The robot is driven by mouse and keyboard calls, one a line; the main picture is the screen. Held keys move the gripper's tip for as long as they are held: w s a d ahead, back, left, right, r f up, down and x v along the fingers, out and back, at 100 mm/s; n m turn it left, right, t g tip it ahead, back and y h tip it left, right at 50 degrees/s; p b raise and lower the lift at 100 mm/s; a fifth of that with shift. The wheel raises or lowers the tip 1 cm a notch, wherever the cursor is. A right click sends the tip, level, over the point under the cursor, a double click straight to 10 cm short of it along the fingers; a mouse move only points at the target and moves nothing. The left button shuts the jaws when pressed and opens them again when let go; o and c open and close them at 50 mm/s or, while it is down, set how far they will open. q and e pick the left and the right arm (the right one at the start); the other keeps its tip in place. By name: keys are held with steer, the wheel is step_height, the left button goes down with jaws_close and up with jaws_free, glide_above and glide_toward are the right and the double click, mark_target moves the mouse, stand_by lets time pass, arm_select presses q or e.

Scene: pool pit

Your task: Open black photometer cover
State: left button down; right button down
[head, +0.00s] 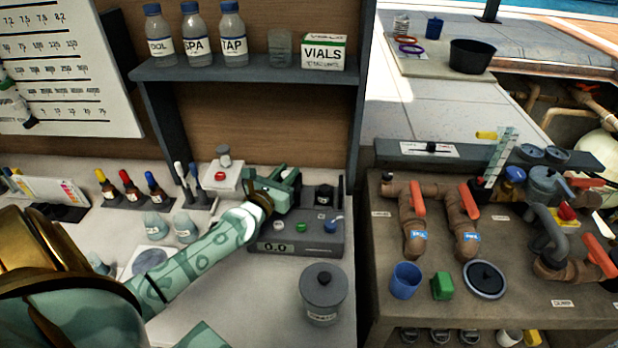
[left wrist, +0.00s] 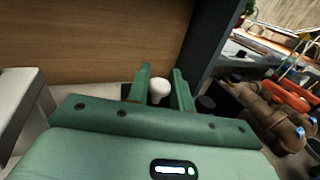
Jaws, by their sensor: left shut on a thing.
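The grey photometer (head: 318,246) stands on the white bench, with a "0.0" display on its front. A black cover-like part (head: 325,196) is on its top right, beside my gripper. I cannot tell whether it is open. My left gripper (head: 289,187) is over the back left of the photometer. In the left wrist view its green fingers (left wrist: 158,87) are shut on a white rounded knob (left wrist: 158,91). I cannot tell whether this knob belongs to the cover. My gripper hides the part below it in the head view. My right gripper is out of view.
A lidded grey jar (head: 323,293) stands in front of the photometer. Dropper bottles (head: 131,188) and glass vials (head: 185,228) are to the left. A shelf (head: 250,75) with bottles is above. A pipe bench (head: 390,280) is at the right.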

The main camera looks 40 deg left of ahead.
arm_select(q)
steer(key=shift+s+a, duration=0.25)
steer(key=shift+a, duration=0.1)
steer(key=c, duration=1.3)
jaws_free()
steer(key=s+d+b, duration=0.2)
steer(key=s, duration=1.4)
steer(key=shift+d+b, duration=0.3)
steer(key=shift+b, duration=0.1)
